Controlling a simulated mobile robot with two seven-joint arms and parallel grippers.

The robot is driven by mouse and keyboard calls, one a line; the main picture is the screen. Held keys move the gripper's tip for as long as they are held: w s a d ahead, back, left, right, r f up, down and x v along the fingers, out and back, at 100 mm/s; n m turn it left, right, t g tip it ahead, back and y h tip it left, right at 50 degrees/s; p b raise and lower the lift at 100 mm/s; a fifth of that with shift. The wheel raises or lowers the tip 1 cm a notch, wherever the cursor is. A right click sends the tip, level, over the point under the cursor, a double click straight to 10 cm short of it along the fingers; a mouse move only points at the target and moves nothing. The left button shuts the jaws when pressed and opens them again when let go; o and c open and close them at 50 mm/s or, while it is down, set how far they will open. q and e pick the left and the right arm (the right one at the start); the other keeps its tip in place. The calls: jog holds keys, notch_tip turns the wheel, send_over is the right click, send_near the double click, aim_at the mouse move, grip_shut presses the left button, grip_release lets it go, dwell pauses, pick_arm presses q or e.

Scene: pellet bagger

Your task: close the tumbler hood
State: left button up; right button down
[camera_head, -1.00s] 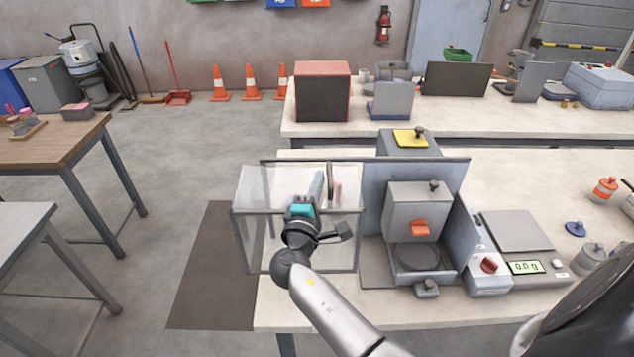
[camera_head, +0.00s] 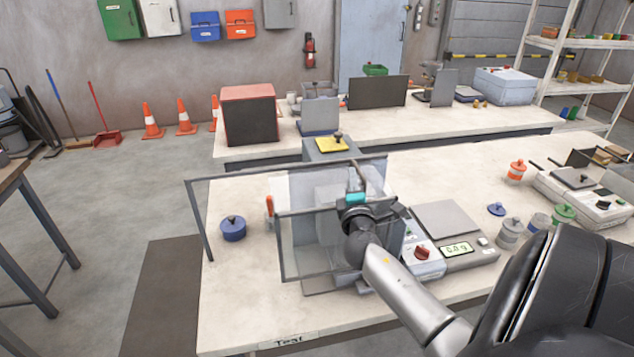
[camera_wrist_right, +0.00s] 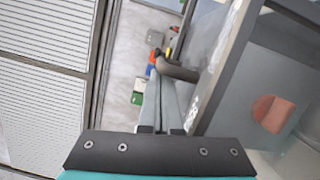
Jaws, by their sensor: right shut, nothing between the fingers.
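The tumbler hood (camera_head: 281,248) is a clear box with dark grey edges. It now stands in front of and around the grey tumbler machine, which shows dimly through its panes. Its right end is hidden behind my right arm, so I cannot tell whether it is fully shut. My right gripper (camera_head: 361,181) is shut and empty at the hood's upper right, close to a dark bar-like handle. In the right wrist view, the shut fingers (camera_wrist_right: 160,78) lie beside the bent handle (camera_wrist_right: 181,71) and the hood's edge (camera_wrist_right: 226,75). My left gripper is not in view.
A control box with a red knob (camera_head: 422,252) and a scale (camera_head: 447,219) sit to the right. The bench's front left is clear.

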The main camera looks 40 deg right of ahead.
aim_at(374, 186)
jog(key=s+d, duration=0.1)
jog(key=d, duration=0.1)
jog(key=s+d, duration=0.1)
jog(key=shift+s+d+b, duration=0.2)
jog(key=shift+d+b, duration=0.15)
jog(key=shift+d, duration=0.05)
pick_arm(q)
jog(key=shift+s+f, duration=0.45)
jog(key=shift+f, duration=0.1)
pick_arm(e)
jog(key=shift+s+d, duration=0.3)
jog(key=shift+d, duration=0.2)
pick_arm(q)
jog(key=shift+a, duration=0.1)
